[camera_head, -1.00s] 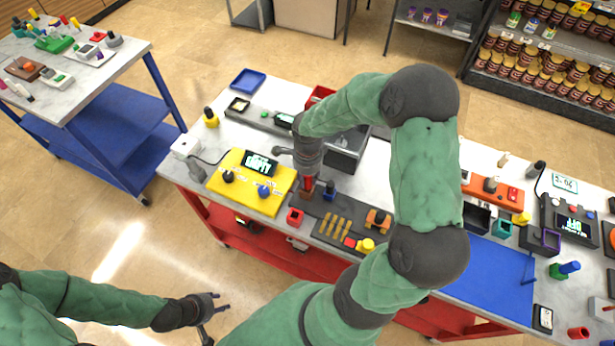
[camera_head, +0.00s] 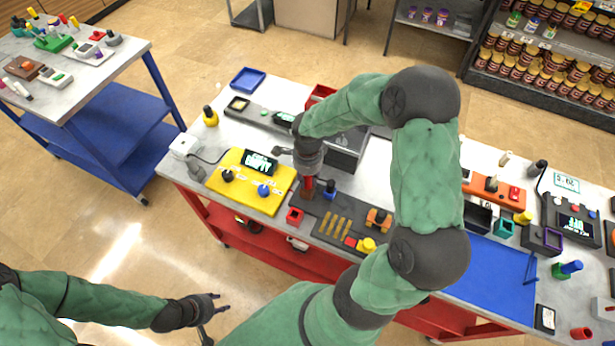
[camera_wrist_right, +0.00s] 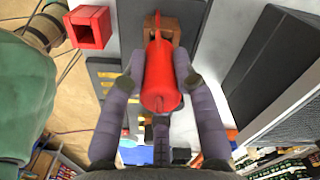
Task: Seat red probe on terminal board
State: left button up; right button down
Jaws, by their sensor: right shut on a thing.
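The red probe (camera_head: 308,187) is upright in my right gripper (camera_head: 308,174), over the left end of the dark terminal board (camera_head: 318,212). The right wrist view shows the fingers (camera_wrist_right: 160,88) shut around the red probe (camera_wrist_right: 160,75) from both sides. Its far end is at a brown block (camera_wrist_right: 162,30) on the board; whether it touches or sits in it is hidden. A blue probe (camera_head: 329,187) stands just right of it on the board. My left gripper (camera_head: 224,301) is empty and open, away from the table at lower left.
A yellow panel (camera_head: 255,180) with a display lies left of the board. A red open cube (camera_head: 295,216) is close in front of my right gripper. Brass strips (camera_head: 335,228) and an orange block (camera_head: 378,218) are on the board. A blue mat (camera_head: 490,275) is at right, mostly bare.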

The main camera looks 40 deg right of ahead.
jog(key=shift+f+b, duration=0.35)
jog(key=shift+b, duration=0.2)
jog(key=c, duration=0.9)
grip_release()
jog(key=shift+r+p, duration=2.25)
jog(key=shift+r, duration=2.3)
jog(key=shift+s+f, duration=0.1)
